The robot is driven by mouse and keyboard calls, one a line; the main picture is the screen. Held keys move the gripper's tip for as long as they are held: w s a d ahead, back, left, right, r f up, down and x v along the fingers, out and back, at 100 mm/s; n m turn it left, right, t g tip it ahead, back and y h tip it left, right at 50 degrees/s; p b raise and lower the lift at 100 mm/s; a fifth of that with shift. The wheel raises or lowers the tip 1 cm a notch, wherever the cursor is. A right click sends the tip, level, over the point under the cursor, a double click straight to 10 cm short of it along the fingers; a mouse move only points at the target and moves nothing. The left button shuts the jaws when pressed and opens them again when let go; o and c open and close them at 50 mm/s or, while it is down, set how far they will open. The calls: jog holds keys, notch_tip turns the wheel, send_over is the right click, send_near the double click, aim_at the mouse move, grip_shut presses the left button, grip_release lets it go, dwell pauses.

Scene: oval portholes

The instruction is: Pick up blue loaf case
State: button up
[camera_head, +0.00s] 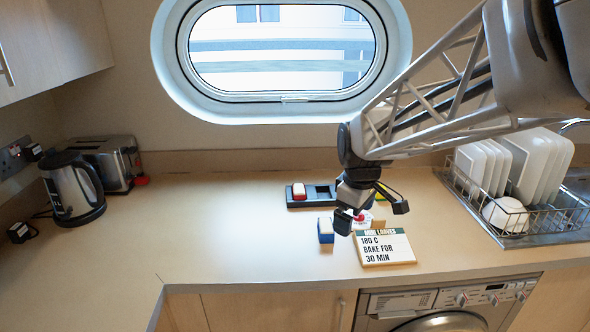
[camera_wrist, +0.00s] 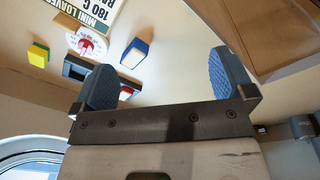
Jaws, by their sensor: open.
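The blue loaf case (camera_head: 326,236), with a pale top, stands on the counter left of the recipe sign in the head view. In the wrist view the blue loaf case (camera_wrist: 134,57) lies beyond my fingertips, between the two fingers and nearer the left one. My gripper (camera_head: 372,213) is open and empty above the counter, to the right of the case in the head view. Its two fingers (camera_wrist: 164,65) are spread wide in the wrist view and do not touch the case.
A dark tray (camera_head: 322,203) holds a red case (camera_head: 299,191). The recipe sign (camera_head: 386,248) stands near the front.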

aim_at(326, 224)
jog(key=w+a+f+n, duration=0.1)
jog(key=w+f+n, duration=0.1)
jog(key=w, duration=0.3)
jog(key=w+a+f+n, duration=0.1)
jog(key=w+f+n, duration=0.2)
jog(key=w+f, duration=0.2)
jog(key=w+a+f+n+g, duration=0.1)
jog(key=w+f+n, duration=0.2)
jog(key=w, duration=0.4)
jog(key=shift+w+a+f, duration=0.1)
jog(key=shift+f, duration=0.05)
jog(key=shift+f, duration=0.1)
jog(key=shift+f, duration=1.2)
jog(key=shift+f, duration=0.1)
jog(key=shift+f, duration=2.5)
jog(key=c, duration=0.8)
jog(key=shift+r, duration=0.15)
